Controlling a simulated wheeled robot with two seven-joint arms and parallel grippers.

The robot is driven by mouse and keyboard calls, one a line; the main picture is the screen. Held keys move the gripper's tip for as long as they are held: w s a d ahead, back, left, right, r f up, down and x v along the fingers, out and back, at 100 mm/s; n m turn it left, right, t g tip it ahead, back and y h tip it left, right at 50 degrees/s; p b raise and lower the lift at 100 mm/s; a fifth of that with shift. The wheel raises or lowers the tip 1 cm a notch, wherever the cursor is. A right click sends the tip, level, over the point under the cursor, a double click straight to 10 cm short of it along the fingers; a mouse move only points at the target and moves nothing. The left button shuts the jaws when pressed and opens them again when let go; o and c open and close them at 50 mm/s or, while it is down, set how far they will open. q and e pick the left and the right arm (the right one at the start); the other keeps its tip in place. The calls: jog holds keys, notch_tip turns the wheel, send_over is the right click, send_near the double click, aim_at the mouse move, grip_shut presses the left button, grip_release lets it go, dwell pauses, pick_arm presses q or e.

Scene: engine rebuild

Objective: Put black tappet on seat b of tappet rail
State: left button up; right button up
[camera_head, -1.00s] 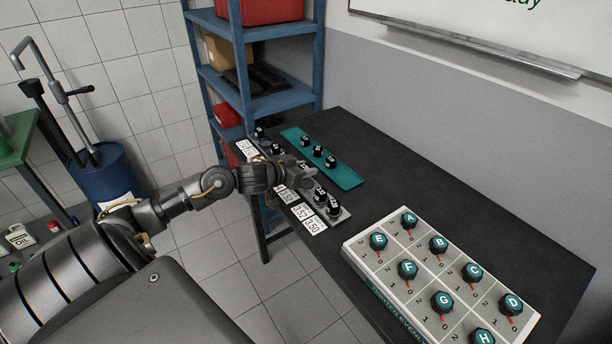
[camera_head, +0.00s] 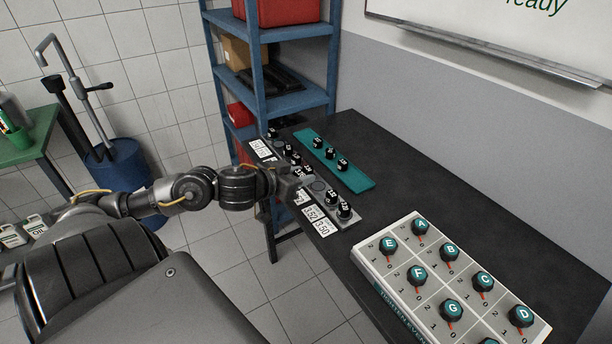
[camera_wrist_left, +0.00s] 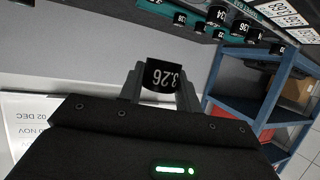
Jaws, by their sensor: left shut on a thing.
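My left gripper (camera_head: 300,177) is over the middle of a grey rack (camera_head: 352,222) that bears several black tappets and white number cards. In the left wrist view my left gripper (camera_wrist_left: 160,85) is shut on a black tappet (camera_wrist_left: 161,76) marked 3.26, which shows upside down. A round grey spot without a tappet (camera_head: 318,187) shows on the rack beside the gripper. A teal strip (camera_head: 357,181) lies behind the rack and bears three black tappets (camera_head: 330,152). I cannot read any seat letters. My right gripper is not in view.
A grey box with lettered teal knobs (camera_head: 455,285) stands at the front right of the dark table (camera_head: 420,190). The table between is clear. A blue shelf (camera_head: 285,104) stands behind the table's left end, and a whiteboard (camera_head: 480,40) hangs on the wall.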

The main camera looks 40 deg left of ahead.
pick_arm(q)
jog(key=shift+a+f+n+y, duration=0.45)
jog(key=shift+n+y, duration=0.15)
jog(key=shift+w+d+n+y, duration=0.15)
jog(key=shift+d+n+y, duration=0.05)
jog(key=shift+n+y, duration=0.1)
jog(key=w+d+r, duration=0.3)
jog(key=d+r, duration=0.3)
jog(key=d, duration=0.4)
jog(key=w+d+r+m+h, duration=0.1)
jog(key=w+d+r, duration=0.3)
jog(key=d, duration=0.6)
notch_tip(320, 180, up, 2)
jog(key=shift+r, duration=0.25)
